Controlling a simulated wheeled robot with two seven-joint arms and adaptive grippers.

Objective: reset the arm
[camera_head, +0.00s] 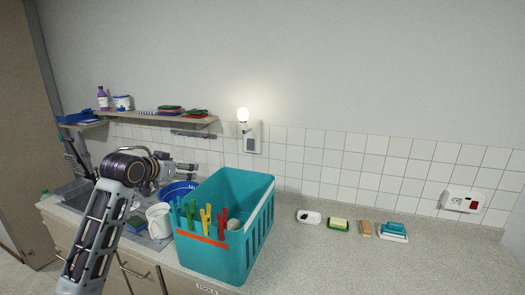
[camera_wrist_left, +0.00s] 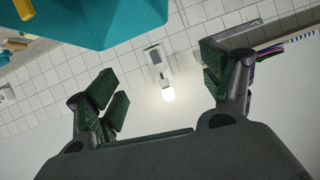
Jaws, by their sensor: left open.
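My left arm comes in from the lower left in the head view. Its gripper (camera_head: 183,170) is held over the sink area, left of the teal crate, pointing right. In the left wrist view the two green-padded fingers of the gripper (camera_wrist_left: 165,88) stand wide apart with nothing between them. The lit bulb (camera_wrist_left: 168,94) and the wall switch plate (camera_wrist_left: 153,56) show on the wall beyond the fingers. My right gripper is not seen in either view.
A teal crate (camera_head: 258,215) with coloured pegs on its front stands on the counter (camera_head: 330,262). A white mug (camera_head: 158,220) and blue bowl (camera_head: 178,190) are beside it. A shelf (camera_head: 165,117) is above the sink.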

